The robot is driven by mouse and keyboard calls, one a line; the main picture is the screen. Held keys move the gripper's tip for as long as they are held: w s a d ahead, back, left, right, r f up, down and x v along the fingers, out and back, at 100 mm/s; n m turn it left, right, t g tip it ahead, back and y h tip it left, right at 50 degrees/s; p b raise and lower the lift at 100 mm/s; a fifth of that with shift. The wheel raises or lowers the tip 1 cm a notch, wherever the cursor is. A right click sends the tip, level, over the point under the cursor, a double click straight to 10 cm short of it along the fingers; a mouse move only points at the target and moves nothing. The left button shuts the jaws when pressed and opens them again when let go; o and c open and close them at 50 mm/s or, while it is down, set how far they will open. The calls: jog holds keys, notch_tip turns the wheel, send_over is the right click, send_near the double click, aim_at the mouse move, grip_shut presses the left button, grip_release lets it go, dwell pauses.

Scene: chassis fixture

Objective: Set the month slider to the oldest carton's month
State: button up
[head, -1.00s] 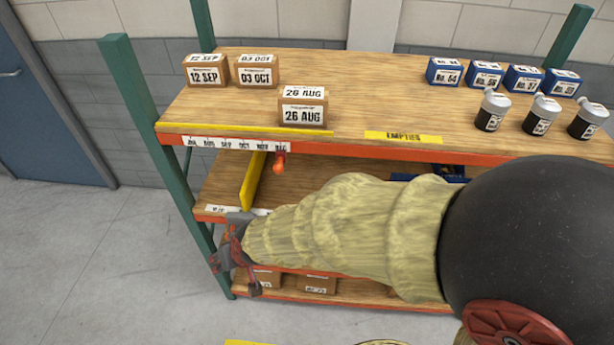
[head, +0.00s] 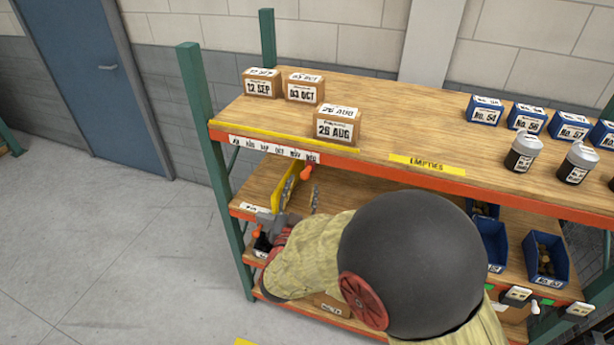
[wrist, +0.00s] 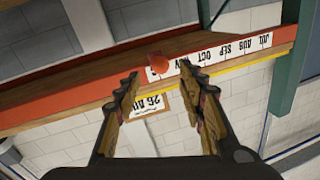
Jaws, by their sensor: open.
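Three cartons stand at the left of the top shelf: 12 SEP (head: 262,84), 03 OCT (head: 303,88) and 26 AUG (head: 338,124). The month strip (head: 262,148) on the orange front beam runs from JUL at left to DEC at right. The orange slider knob (head: 307,172) hangs at its right end, by DEC. The strip (wrist: 232,47) and knob (wrist: 158,64) show upside down in the wrist view. My gripper (wrist: 158,70) is open, with the knob appearing between its fingertips; contact cannot be told. In the head view my gripper (head: 300,195) is below the knob.
Blue boxes (head: 484,110) and grey-lidded canisters (head: 522,152) are on the top shelf at right. Blue bins (head: 545,262) sit lower right. The floor at left is clear.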

aim_at(304, 179)
jog(key=w, duration=0.4)
jog(key=w+d, duration=0.1)
jog(key=w, duration=0.1)
jog(key=shift+w+f, duration=0.1)
jog(key=shift+w, duration=0.25)
jog(key=shift+c, duration=0.8)
grip_shut()
